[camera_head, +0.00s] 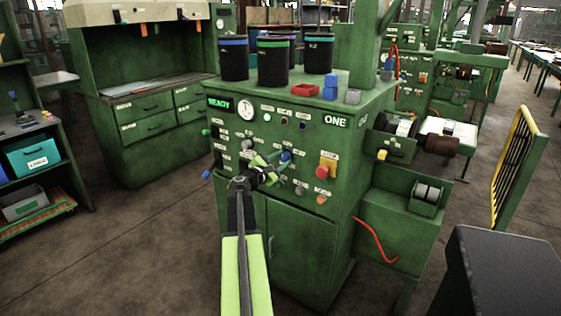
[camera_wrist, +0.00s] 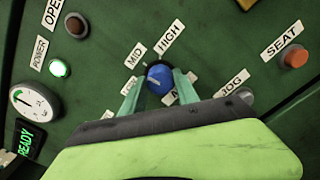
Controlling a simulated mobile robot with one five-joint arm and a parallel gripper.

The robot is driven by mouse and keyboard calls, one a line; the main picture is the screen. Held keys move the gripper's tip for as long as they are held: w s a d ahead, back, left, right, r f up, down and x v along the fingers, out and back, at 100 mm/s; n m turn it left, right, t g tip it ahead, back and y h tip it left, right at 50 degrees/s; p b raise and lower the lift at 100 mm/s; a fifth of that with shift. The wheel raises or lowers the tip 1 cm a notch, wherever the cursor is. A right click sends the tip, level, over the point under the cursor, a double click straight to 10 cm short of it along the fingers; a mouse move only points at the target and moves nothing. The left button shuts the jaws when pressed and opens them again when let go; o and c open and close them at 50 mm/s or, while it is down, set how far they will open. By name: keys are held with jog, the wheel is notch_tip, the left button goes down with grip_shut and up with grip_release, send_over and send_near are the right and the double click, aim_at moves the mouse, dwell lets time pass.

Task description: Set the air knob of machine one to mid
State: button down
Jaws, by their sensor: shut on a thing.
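Machine one (camera_head: 350,130) is a green cabinet with the plate "ONE" on its front. Its blue air knob (camera_wrist: 159,77) sits between my gripper's two pale green fingers (camera_wrist: 159,90) in the wrist view. The labels "MID" (camera_wrist: 135,57) and "HIGH" (camera_wrist: 171,35) stand beyond the knob; another label at the left and the "AIR" label are partly hidden by the fingers. I cannot clearly tell which label the knob points at. In the head view my gripper (camera_head: 281,163) is at the panel, shut on the blue knob (camera_head: 286,156).
Close by on the panel are a lit green button (camera_wrist: 60,68), a dial gauge (camera_wrist: 33,103), an orange "SEAT" button (camera_wrist: 294,57) and a grey jog button partly hidden. A red mushroom button on a yellow base (camera_head: 327,166) is right of my gripper. Dark cans (camera_head: 273,62) stand on top.

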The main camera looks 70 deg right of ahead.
jog(key=shift+w+d+m, duration=0.1)
jog(key=shift+w+m, duration=0.15)
jog(key=shift+m, duration=0.85)
jog(key=c, duration=0.9)
grip_release()
jog(key=v, duration=1.7)
jog(key=shift+a, duration=0.25)
